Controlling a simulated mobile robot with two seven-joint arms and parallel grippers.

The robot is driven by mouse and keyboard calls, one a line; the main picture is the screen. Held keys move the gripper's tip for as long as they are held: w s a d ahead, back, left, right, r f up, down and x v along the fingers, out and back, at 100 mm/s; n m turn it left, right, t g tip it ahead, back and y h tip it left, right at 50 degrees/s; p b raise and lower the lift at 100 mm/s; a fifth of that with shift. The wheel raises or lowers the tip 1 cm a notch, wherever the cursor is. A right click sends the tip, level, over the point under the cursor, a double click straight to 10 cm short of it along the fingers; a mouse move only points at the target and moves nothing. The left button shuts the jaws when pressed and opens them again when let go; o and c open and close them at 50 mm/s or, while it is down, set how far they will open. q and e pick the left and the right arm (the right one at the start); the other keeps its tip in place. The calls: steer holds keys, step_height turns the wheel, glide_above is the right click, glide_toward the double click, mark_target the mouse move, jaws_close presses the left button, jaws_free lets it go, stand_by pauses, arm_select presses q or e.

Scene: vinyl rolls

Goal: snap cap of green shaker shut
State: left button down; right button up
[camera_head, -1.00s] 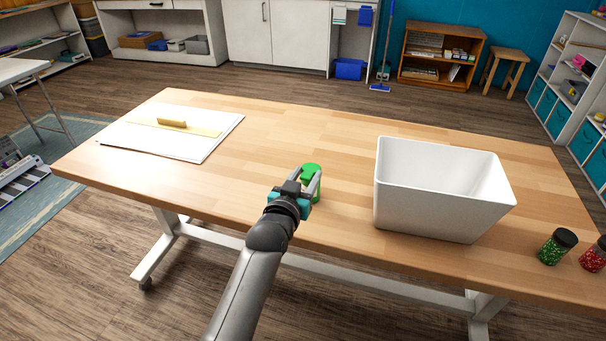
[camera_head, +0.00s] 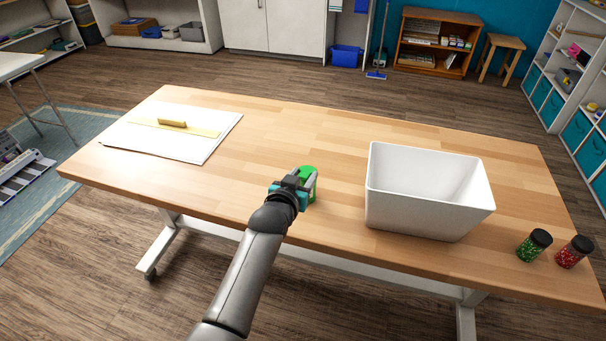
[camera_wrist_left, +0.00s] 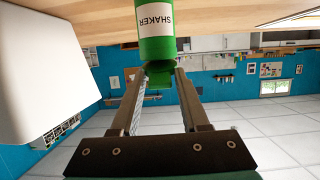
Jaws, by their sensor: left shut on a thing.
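The green shaker (camera_head: 307,171) stands near the front edge of the wooden table, left of the white bin. In the left wrist view, which is upside down, its green body (camera_wrist_left: 157,45) carries a white SHAKER label. My left gripper (camera_head: 305,181) reaches it from the front and hides much of it. In the left wrist view, the two fingers (camera_wrist_left: 165,73) are shut on the shaker's green cap end. Whether the cap is fully closed cannot be told. My right gripper is not in view.
A white open bin (camera_head: 415,208) stands close on the right. A white board (camera_head: 150,142) with a yellow strip lies at left. The table middle is clear.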

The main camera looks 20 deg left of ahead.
arm_select(q)
steer(key=c, duration=0.6)
jaws_free()
steer(key=shift+s, duration=0.1)
steer(key=p+v, duration=0.4)
steer(key=v, duration=1.1)
